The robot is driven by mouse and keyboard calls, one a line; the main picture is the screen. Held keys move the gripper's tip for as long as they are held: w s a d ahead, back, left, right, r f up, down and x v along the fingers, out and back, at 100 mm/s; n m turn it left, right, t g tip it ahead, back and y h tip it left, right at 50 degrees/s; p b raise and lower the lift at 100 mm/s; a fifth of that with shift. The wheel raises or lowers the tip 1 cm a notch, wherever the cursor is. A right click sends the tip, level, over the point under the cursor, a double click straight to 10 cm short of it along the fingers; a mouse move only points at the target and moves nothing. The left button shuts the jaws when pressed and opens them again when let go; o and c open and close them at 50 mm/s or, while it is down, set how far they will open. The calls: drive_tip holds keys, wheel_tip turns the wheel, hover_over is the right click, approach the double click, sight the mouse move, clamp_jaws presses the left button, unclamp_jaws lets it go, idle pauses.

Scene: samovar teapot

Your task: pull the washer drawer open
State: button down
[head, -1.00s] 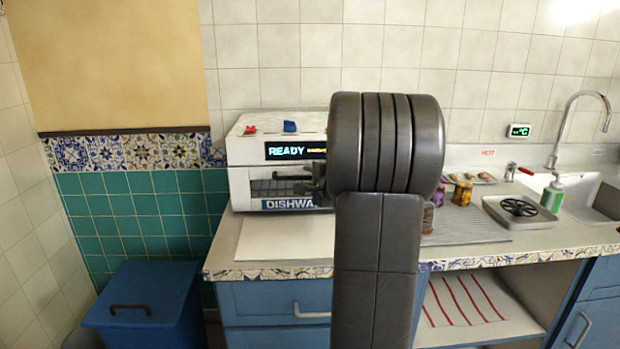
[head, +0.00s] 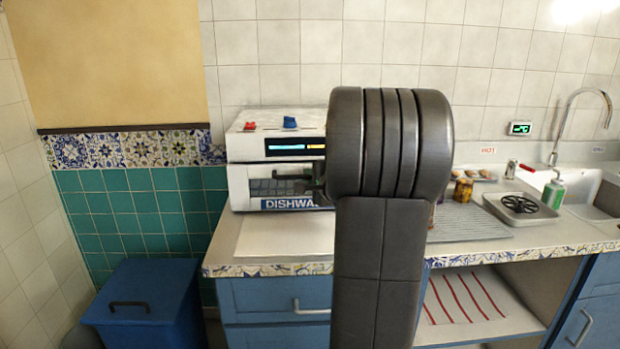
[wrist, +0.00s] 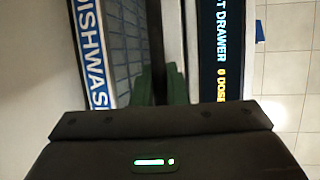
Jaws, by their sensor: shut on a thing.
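The white washer (head: 245,147) stands on the counter at the left of the head view, partly hidden behind my arm. Its drawer front (head: 240,190) is the lower part, with a dark grid window and a blue "DISHWA..." label. The label also shows sideways in the wrist view (wrist: 95,50). The drawer's dark handle bar (wrist: 155,45) runs between my green fingertips. My gripper (wrist: 161,85) is shut on this handle; in the head view it shows only partly, beside my arm. I cannot tell how far the drawer stands out.
A red knob (head: 250,126) and blue knob (head: 290,122) sit on the washer's top. Right of my arm are jars (head: 463,190), a tray with a black round rack (head: 522,205) and a sink (head: 600,200). A blue bin (head: 145,300) stands at lower left.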

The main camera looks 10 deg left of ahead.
drive_tip(key=s+d+b, duration=0.2)
drive_tip(key=s, duration=0.7)
drive_tip(key=s+d+b, duration=0.3)
drive_tip(key=s, duration=0.7)
drive_tip(key=shift+s+d, duration=0.15)
drive_tip(key=shift+d, duration=0.15)
drive_tip(key=c, duration=1.5)
unclamp_jaws()
drive_tip(key=shift+o, duration=0.2)
drive_tip(key=shift+d, duration=0.1)
